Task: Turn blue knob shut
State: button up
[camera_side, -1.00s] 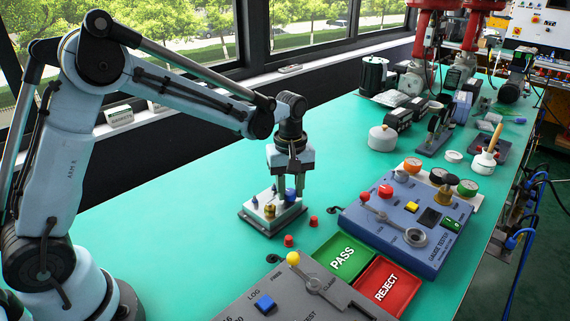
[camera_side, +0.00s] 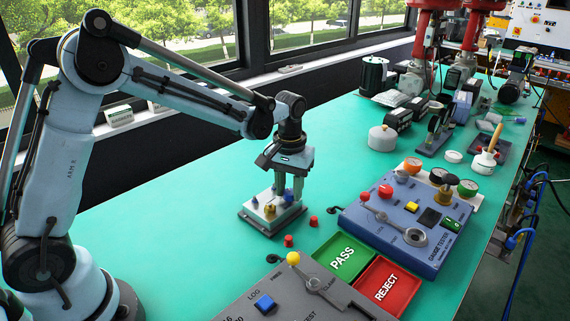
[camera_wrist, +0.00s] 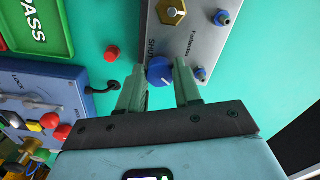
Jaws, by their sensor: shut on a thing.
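The valve positioner (camera_side: 272,217) is a pale block on a dark base, standing on the green bench in the side view. The blue knob (camera_wrist: 159,71) is on its face in the wrist view, beside the printed word SHUT, with a pale line on its top. The knob also shows in the side view (camera_side: 288,196), partly hidden by my fingers. My gripper (camera_wrist: 161,72) points down over the positioner, its two fingers on either side of the knob and shut on it. Exact finger contact is hard to see.
A brass hex fitting (camera_wrist: 173,11) and blue-collared ports (camera_wrist: 222,18) sit close to the knob. Two red caps (camera_side: 289,240) stand on the bench beside the positioner. The green PASS tray (camera_side: 343,256), red REJECT tray (camera_side: 386,288) and blue gauge tester (camera_side: 405,232) lie to the right.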

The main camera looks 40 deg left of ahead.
aim_at(289, 191)
jog(key=m, duration=0.5)
jog(key=shift+m, duration=0.3)
jog(key=m, duration=0.4)
jog(key=shift+a+m, duration=0.1)
jog(key=shift+m, duration=0.2)
jog(key=o, duration=1)
jog(key=shift+o, duration=0.2)
jog(key=shift+r, duration=0.1)
notch_tip(289, 191, up, 12)
